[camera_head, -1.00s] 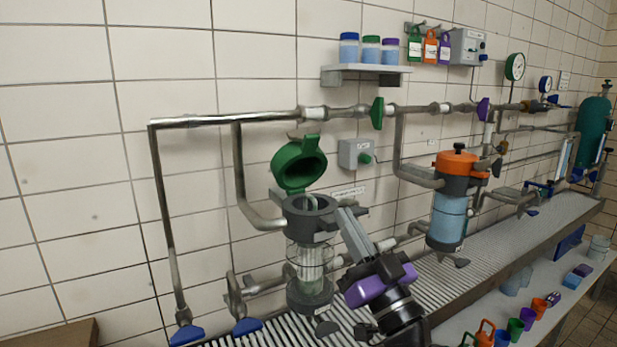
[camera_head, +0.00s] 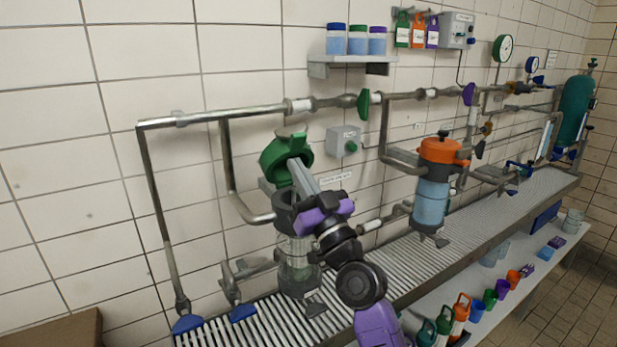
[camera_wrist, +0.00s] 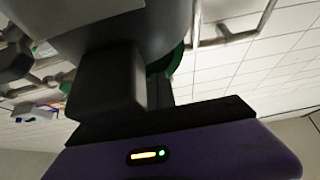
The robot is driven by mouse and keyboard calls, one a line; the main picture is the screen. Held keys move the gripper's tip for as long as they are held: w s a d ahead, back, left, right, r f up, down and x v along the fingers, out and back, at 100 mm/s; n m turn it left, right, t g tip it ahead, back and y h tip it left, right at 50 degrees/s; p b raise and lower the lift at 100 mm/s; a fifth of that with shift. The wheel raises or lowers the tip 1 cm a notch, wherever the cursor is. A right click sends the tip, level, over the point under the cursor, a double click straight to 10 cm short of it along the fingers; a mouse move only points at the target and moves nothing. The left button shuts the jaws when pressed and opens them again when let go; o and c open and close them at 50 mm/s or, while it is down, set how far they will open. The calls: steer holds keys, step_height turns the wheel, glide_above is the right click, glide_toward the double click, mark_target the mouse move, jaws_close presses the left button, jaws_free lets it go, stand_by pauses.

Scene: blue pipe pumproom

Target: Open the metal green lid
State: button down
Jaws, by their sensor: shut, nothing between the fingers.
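The green lid (camera_head: 275,161) stands raised and tilted back on its hinge above the dark grey collar (camera_head: 284,212) of a clear glass filter housing (camera_head: 296,262). My gripper (camera_head: 296,168) is shut and empty, and its fingers reach up across the front of the lid. They overlap the lid in the head view, but I cannot tell if they touch it. In the wrist view my gripper (camera_wrist: 125,85) fills the middle, and a sliver of green (camera_wrist: 178,58), likely the lid, shows behind it.
A grey control box (camera_head: 343,141) is on the wall right of the lid. An orange-topped blue filter (camera_head: 432,195) stands farther right. Steel pipes (camera_head: 228,165) run behind and left of the housing. A shelf with jars (camera_head: 350,59) is above. The slatted bench (camera_head: 370,265) is mostly clear.

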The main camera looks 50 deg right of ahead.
steer(key=shift+w+d+r, duration=0.15)
steer(key=shift+w+r, duration=0.15)
steer(key=shift+w, duration=0.15)
steer(key=shift+r+p, duration=0.1)
steer(key=shift+p, duration=0.25)
